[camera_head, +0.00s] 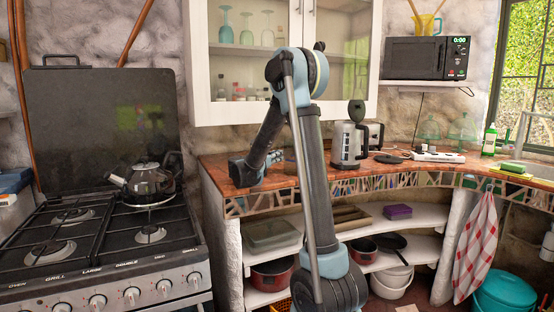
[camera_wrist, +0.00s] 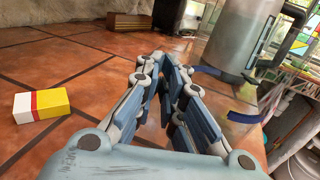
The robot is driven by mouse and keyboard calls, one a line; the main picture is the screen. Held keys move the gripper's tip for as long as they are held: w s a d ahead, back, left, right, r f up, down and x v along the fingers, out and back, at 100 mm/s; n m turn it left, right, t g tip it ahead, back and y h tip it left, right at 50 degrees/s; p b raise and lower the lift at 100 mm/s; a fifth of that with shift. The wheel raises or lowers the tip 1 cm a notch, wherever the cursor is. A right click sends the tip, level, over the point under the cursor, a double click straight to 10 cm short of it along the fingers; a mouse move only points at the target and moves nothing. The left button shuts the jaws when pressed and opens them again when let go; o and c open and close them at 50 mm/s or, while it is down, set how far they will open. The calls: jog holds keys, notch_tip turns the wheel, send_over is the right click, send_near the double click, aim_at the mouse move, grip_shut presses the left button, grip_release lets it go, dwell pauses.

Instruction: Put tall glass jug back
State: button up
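I cannot pick out a tall glass jug with certainty in either view. In the head view, a yellowish see-through jug (camera_head: 425,24) stands on top of the microwave. Two clear, bell-shaped glass pieces (camera_head: 463,130) stand at the back of the counter. My gripper (camera_head: 243,172) is low over the left end of the counter, partly hidden by my arm. In the wrist view, my gripper (camera_wrist: 167,72) points along the tiled counter. Its fingers have a narrow gap with tiles showing through, and nothing shows between them.
A steel kettle (camera_head: 346,147) stands on the tiled counter (camera_head: 283,176); it also shows in the wrist view (camera_wrist: 236,38), right of the fingers. A red, white and yellow block (camera_wrist: 42,105) lies left. Above are a glass-front cabinet (camera_head: 203,85) and a microwave (camera_head: 415,58).

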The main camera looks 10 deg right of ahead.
jog(key=o, duration=0.4)
jog(key=shift+o, duration=0.2)
